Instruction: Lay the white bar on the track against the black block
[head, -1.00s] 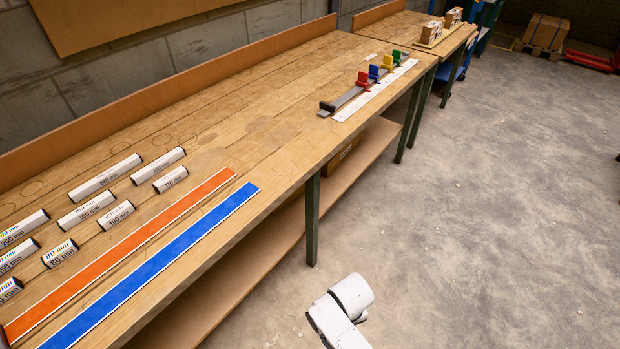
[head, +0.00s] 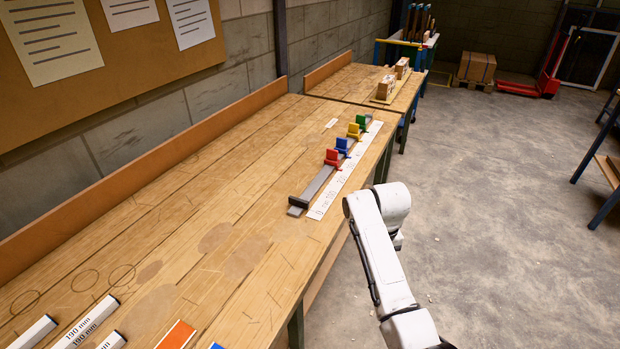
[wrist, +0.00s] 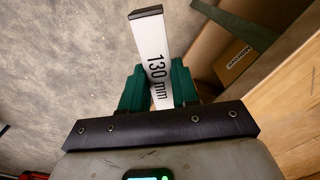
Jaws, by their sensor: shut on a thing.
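My gripper (wrist: 158,90) is shut on a white bar (wrist: 151,45) in the wrist view. The bar has a black end cap and is marked 130 mm, and it sits between the green jaws over the floor beside the bench. In the head view my gripper and the bar are out of sight; only my white arm shows at the right. The grey track (head: 318,184) lies on the bench with a black block (head: 298,202) at its near end. Red (head: 332,157), blue (head: 343,146), yellow (head: 354,131) and green (head: 362,122) sliders stand along the track.
A white scale strip (head: 343,175) lies along the track's right side. Other white bars (head: 88,322) and an orange strip (head: 176,335) lie at the near left. A raised board (head: 150,188) edges the bench at the back. The bench top left of the track is clear.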

